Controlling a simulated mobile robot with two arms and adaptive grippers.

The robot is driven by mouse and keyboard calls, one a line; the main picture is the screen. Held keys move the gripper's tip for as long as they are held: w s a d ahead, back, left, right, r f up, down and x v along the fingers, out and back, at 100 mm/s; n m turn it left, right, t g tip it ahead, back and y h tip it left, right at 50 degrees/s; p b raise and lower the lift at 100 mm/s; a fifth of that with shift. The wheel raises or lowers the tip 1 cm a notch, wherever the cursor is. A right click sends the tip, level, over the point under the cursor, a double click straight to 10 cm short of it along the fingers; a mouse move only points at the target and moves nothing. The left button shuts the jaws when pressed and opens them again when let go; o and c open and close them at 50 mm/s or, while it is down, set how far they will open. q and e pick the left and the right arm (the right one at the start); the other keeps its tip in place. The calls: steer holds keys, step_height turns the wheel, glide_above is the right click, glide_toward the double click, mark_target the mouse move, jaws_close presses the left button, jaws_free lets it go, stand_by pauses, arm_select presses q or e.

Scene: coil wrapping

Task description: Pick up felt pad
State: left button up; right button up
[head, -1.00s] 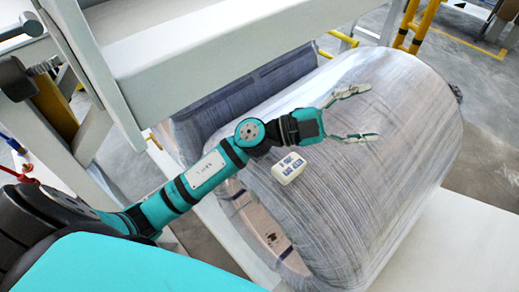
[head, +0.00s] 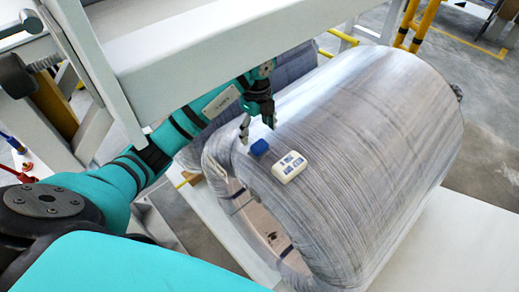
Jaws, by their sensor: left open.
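A small blue block (head: 259,147), which looks like the felt pad, lies on top of the wrapped coil (head: 370,140), near its left end. My left gripper (head: 258,131) points down just above and behind the blue block in the head view. Its fingers are spread and nothing is between them. I cannot tell whether a fingertip touches the block. A white, rounded block with blue-grey patches (head: 289,167) lies on the coil to the right of the blue block. My right gripper is not in view.
The coil's left end has an open core. A white platform (head: 440,235) lies at the right.

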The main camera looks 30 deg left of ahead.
mark_target(258, 144)
arm_select(q)
steer(key=shift+f, duration=0.85)
step_height(258, 144, down, 5)
steer(key=p, duration=0.2)
steer(key=shift+w+d+p, duration=0.15)
steer(key=shift+p, duration=0.25)
steer(key=shift+f, duration=0.2)
steer(key=c, duration=1.2)
